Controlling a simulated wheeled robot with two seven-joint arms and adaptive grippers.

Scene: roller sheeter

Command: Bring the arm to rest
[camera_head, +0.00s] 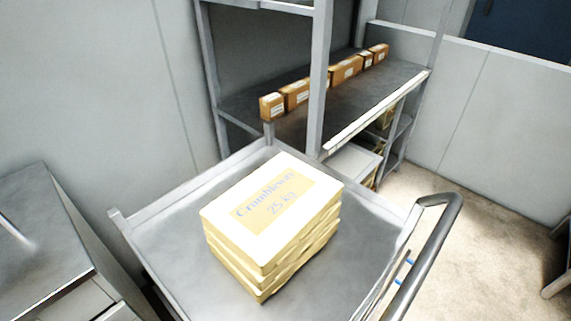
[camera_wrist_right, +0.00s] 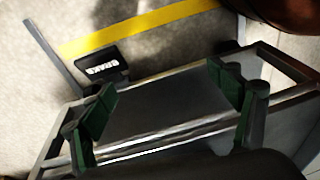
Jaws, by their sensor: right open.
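My right gripper (camera_wrist_right: 165,105) shows in the right wrist view with its two green-padded fingers spread wide apart. Nothing is between the fingers. Below and beyond them is a metal frame or surface with pale rails. Neither of my arms shows in the head view, and my left gripper is in no view.
A counter (camera_head: 40,235) stands left.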

